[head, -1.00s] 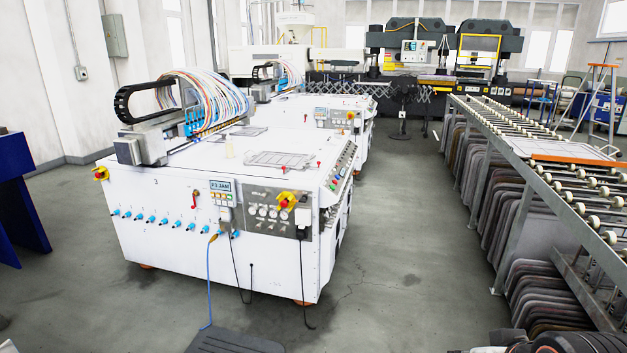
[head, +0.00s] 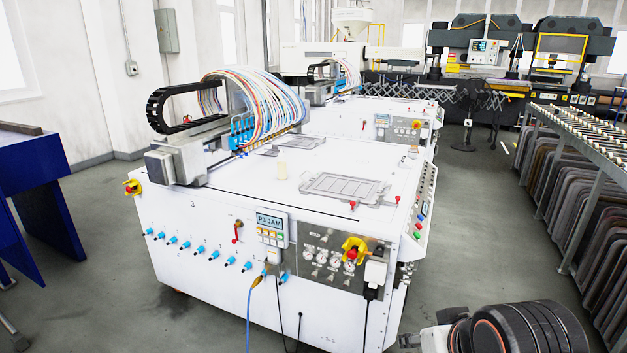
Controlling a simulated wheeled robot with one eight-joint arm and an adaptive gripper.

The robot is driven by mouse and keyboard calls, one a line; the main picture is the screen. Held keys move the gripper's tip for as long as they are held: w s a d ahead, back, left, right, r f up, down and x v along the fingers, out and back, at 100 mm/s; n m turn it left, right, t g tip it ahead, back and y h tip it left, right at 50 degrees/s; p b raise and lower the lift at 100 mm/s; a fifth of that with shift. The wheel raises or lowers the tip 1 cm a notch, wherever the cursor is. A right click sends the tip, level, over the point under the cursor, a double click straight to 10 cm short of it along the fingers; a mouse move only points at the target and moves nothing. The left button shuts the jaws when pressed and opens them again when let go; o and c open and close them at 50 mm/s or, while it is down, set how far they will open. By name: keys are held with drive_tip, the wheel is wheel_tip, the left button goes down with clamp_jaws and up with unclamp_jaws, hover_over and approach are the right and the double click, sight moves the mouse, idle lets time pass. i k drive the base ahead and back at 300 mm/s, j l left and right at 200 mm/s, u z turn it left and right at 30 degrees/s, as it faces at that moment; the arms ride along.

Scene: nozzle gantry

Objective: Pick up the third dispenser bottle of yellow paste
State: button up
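I cannot make out other dispenser bottles. The gantry head (head: 242,130) carries blue nozzle parts and many coloured hoses.
A clear-topped frame plate (head: 345,186) lies on the machine top. A blue bench (head: 35,170) is at left, a roller rack (head: 575,130) at right. Grey floor lies between.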

sight(281, 163)
drive_tip(key=i+j, duration=0.2)
drive_tip(key=j, duration=0.15)
drive_tip(key=i+j, duration=0.2)
drive_tip(key=j, duration=0.15)
drive_tip(key=i+j+u, duration=0.1)
drive_tip(key=i+j+z, duration=0.15)
drive_tip(key=i+j, duration=0.25)
drive_tip(key=i, duration=0.3)
drive_tip(key=i+j+z, duration=0.1)
drive_tip(key=i+j, duration=0.35)
drive_tip(key=i, duration=0.2)
drive_tip(key=i+j+z, duration=0.15)
drive_tip(key=i+j, duration=0.35)
drive_tip(key=i, duration=0.15)
